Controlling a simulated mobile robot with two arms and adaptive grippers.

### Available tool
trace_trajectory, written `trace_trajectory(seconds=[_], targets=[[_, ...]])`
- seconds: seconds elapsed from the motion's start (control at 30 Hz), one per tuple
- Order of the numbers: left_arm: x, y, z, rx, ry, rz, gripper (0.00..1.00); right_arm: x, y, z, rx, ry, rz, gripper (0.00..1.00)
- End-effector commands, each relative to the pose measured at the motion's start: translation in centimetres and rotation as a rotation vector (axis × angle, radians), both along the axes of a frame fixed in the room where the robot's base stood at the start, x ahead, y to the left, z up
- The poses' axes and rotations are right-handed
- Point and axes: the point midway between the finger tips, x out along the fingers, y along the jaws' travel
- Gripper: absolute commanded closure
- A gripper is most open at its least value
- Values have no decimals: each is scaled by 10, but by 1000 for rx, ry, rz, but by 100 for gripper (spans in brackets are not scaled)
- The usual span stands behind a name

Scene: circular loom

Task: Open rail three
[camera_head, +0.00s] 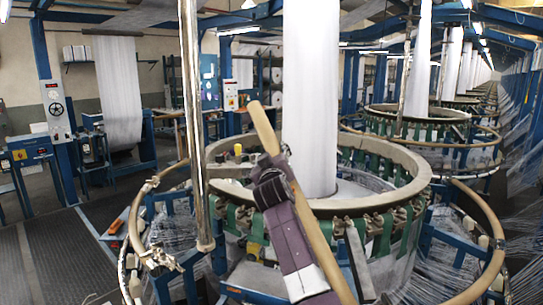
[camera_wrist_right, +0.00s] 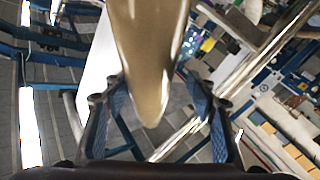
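A long tan rail (camera_head: 318,235) slants across the front of the nearest circular loom (camera_head: 375,205) in the head view. Its upper end stands free above the loom's rim, and its lower part runs out at the bottom edge. My right gripper (camera_head: 268,170) is at the rail's upper part, its dark fingers around it. Exact finger contact is hard to see. My left gripper is not in view.
A curved tan rail (camera_head: 490,225) rings the loom's right side, and another (camera_head: 135,225) its left. A shiny vertical post (camera_head: 194,130) stands left of my right gripper. A white fabric column (camera_head: 311,95) rises from the loom. The dark floor (camera_head: 60,255) at left is clear.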

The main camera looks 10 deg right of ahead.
Motion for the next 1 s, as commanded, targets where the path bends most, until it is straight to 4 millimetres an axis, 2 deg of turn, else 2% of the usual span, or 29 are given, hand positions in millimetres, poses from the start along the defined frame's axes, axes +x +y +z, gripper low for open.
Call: trace_trajectory(seconds=[0.17, 0.37, 1.0], targets=[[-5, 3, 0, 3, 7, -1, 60, -1, 2, 1, -1, -3, 3, 49], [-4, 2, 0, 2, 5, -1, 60, -14, 4, 0, 0, -4, 2, 49], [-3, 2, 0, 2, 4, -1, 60, -100, 19, -4, 2, -1, 1, 49]])
